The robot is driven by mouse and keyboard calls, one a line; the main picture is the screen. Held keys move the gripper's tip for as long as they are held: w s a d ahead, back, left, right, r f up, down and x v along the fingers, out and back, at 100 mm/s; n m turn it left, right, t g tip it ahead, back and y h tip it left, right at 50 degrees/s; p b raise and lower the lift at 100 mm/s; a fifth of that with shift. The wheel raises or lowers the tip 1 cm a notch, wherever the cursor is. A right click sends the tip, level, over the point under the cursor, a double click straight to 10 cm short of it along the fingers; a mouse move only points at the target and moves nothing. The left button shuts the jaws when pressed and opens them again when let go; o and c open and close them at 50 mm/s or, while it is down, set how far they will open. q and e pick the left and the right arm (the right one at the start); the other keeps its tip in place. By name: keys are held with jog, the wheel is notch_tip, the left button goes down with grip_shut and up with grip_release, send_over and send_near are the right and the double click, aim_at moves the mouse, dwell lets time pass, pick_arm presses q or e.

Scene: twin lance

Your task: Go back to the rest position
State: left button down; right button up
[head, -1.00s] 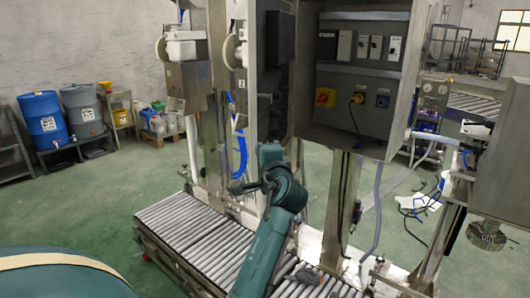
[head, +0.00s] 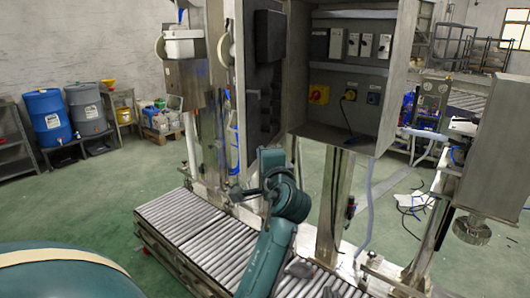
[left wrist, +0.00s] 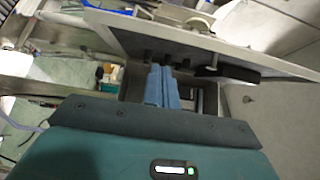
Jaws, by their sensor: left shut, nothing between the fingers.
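My left gripper (left wrist: 161,72) shows in the left wrist view with its two blue fingers together and nothing between them. In the head view my teal left arm rises from the bottom middle and bends in front of the open control cabinet's lower left. Its fingertips cannot be made out clearly there. My right gripper is in neither view.
The open control cabinet (head: 345,60) holds yellow and blue switches. A roller conveyor (head: 190,235) runs below, behind my arm. A metal box (head: 490,140) stands at right. A blue barrel (head: 48,118) and a grey barrel (head: 86,108) stand at left. Green floor (head: 110,215) is clear between.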

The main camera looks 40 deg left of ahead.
pick_arm(q)
jog(key=shift+s+d+b, duration=0.1)
jog(key=shift+s+d, duration=0.35)
jog(key=shift+s, duration=0.35)
jog(key=shift+s+d+b, duration=0.1)
jog(key=shift+s+d, duration=0.4)
jog(key=shift+s, duration=0.25)
jog(key=shift+s+d+b, duration=0.1)
jog(key=shift+s+d, duration=0.35)
jog(key=shift+s, duration=0.35)
